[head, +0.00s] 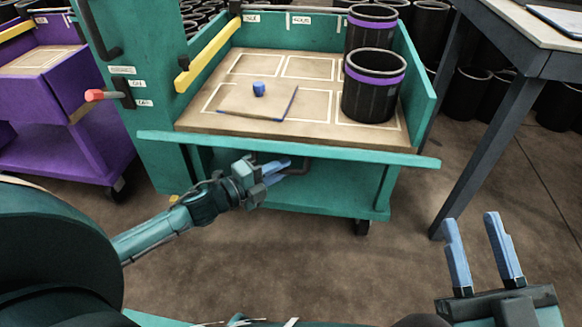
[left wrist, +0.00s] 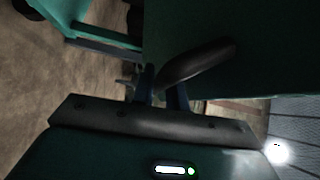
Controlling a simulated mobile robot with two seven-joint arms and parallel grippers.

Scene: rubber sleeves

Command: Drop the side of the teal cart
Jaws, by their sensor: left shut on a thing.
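The teal cart (head: 172,150) stands in front of me in the head view. Its long teal front side (head: 330,152) runs along the front of the tan deck (head: 330,120). A dark handle (head: 300,168) shows just under this side; in the left wrist view the handle (left wrist: 205,58) is a dark rounded bar against teal. My left gripper (head: 277,172) is below the front side, shut on the handle; its fingers (left wrist: 161,90) show at the handle's near end. My right gripper (head: 473,243) is open and empty at the lower right, away from the cart.
Two black bins with purple bands (head: 375,95) stand on the deck's right, near a small blue object (head: 259,88). A red-tipped lever (head: 95,95) and yellow bar (head: 208,55) are at the left. A purple cart (head: 60,125) and grey table (head: 490,110) flank it.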

